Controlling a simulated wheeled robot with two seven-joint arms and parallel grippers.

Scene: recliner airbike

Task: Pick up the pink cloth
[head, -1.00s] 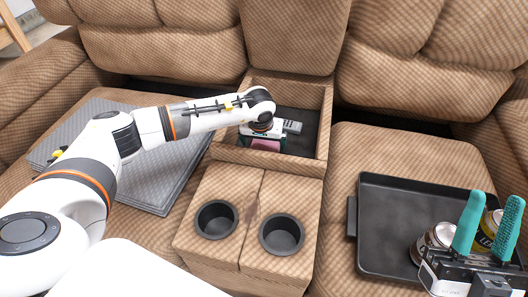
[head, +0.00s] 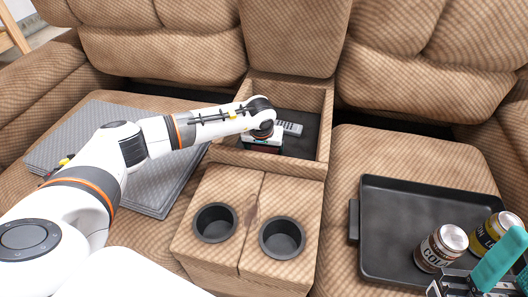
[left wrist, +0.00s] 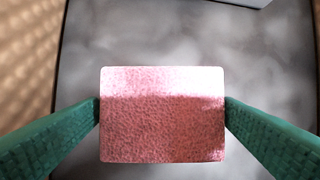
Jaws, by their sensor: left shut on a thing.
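The pink cloth (left wrist: 162,115) is a small folded block with a rough surface. In the left wrist view it lies between the two green fingers of my left gripper (left wrist: 162,112), one finger touching each side. In the head view my left gripper (head: 262,147) reaches down into the open console compartment, and the gripper largely hides the cloth. My right gripper (head: 505,255) is at the lower right edge, partly cut off, with one teal finger showing clearly.
The compartment (head: 318,146) has raised walls around my left gripper. Two cup holders (head: 216,222) are in front. A black tray (head: 390,200) with two cans (head: 440,248) is at right. A grey folded item (head: 90,140) lies at left.

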